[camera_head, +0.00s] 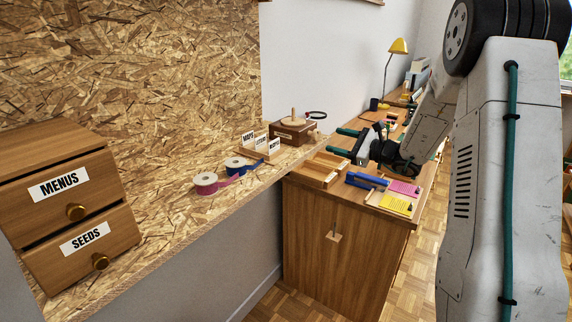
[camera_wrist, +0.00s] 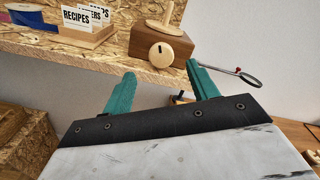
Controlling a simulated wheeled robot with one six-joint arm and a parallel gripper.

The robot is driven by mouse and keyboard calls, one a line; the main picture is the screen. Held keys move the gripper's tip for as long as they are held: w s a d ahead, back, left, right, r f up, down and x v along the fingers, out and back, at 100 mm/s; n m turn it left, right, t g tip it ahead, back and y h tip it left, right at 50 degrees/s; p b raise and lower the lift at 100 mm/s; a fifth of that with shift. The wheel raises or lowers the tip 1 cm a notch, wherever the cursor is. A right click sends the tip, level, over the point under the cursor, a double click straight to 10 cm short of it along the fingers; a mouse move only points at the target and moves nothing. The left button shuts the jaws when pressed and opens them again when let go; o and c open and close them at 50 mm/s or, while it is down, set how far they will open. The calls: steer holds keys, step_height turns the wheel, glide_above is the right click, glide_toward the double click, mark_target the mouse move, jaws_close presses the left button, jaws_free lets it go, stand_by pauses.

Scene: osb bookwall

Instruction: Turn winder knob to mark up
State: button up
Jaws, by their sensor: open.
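The winder is a brown wooden box (camera_head: 290,133) with an upright peg on a round disc, standing on the OSB shelf. In the wrist view the winder box (camera_wrist: 180,42) shows its front, with a pale round knob (camera_wrist: 161,56) on it. A small dark mark shows on the knob's face, but its exact direction is hard to tell. My gripper (camera_head: 343,141) has green fingers, spread apart and empty, pointing toward the winder. In the wrist view my gripper (camera_wrist: 160,69) has the knob between and beyond its fingertips, with no visible contact.
A card holder (camera_head: 262,155) and tape rolls (camera_head: 206,183) stand left of the winder. A round black-rimmed lens (camera_wrist: 248,80) juts out beside my right finger. A wooden desk (camera_head: 345,240) with a tray (camera_head: 318,170) and a blue clamp (camera_head: 367,181) lies below my gripper.

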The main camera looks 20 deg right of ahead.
mark_target(319, 135)
steer(key=shift+m, duration=0.3)
steer(key=x, duration=0.8)
steer(key=m, duration=0.5)
steer(key=shift+d, duration=0.15)
steer(key=m, duration=0.5)
steer(key=shift+w+m, duration=0.1)
steer(key=shift+m, duration=0.2)
steer(key=v, duration=0.8)
steer(key=s+a+r+n+g, duration=0.3)
steer(key=s+a+n+g, duration=0.3)
steer(key=s+a+n, duration=0.3)
steer(key=s+a+r+n+g+y, duration=0.1)
steer(key=s+a+r+n+g, duration=0.2)
steer(key=a, duration=1)
steer(key=shift+s+a+n+g, duration=0.3)
steer(key=shift+s+n+g, duration=1.1)
steer(key=shift+s+n, duration=1.7)
steer(key=shift+s+r, duration=0.1)
steer(key=shift+s, duration=0.15)
